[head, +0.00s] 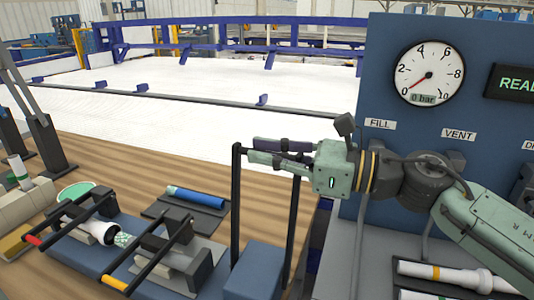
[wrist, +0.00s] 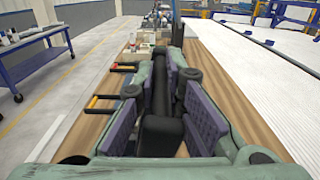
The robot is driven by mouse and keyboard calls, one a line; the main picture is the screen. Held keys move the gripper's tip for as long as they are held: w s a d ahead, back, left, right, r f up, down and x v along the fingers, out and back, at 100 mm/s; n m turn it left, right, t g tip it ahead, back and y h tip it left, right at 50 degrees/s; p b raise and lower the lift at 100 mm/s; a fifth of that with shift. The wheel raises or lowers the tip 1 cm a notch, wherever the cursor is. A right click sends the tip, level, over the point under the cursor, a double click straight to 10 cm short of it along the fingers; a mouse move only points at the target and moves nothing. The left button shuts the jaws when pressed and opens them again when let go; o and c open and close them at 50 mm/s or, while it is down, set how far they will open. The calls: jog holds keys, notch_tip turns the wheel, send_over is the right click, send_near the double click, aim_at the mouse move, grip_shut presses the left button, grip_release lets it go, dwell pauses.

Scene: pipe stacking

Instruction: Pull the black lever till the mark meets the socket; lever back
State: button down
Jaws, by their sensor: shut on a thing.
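My gripper (head: 262,152) is at the top of the black lever (head: 236,205), shut on its upper crossbar. The lever's two uprights rise beside a blue block on the bench. In the wrist view the purple-padded fingers of my gripper (wrist: 178,95) stand either side of a black bar. The white pipe socket (head: 103,232) lies in the clamp bed, left of the lever. A green-and-white patterned pipe end (head: 124,239) shows at the socket's mouth. I cannot make out the mark itself or any gap there.
Clamps with a red-tipped handle (head: 33,240) and a yellow-tipped handle (head: 114,283) cross the bed. A blue pipe (head: 195,196) lies on a dark plate behind. A gauge panel (head: 386,105) reading 0 bar stands at right. White pipes (head: 445,272) lie below my arm.

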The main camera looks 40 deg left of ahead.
jog(key=s+d+n+b, duration=0.1)
jog(key=s+n+b, duration=0.2)
jog(key=s+b, duration=0.3)
jog(key=s+d+f+n+b, duration=0.1)
jog(key=s+d+n+b, duration=0.1)
jog(key=s+b, duration=0.5)
jog(key=n+b, duration=0.1)
jog(key=b, duration=0.1)
jog(key=shift+s+d+f+n+b, duration=0.2)
jog(key=shift+s+d+n+b, duration=0.05)
jog(key=shift+d+n+b, duration=0.05)
jog(key=c, duration=1.7)
grip_release()
jog(key=shift+o, duration=0.2)
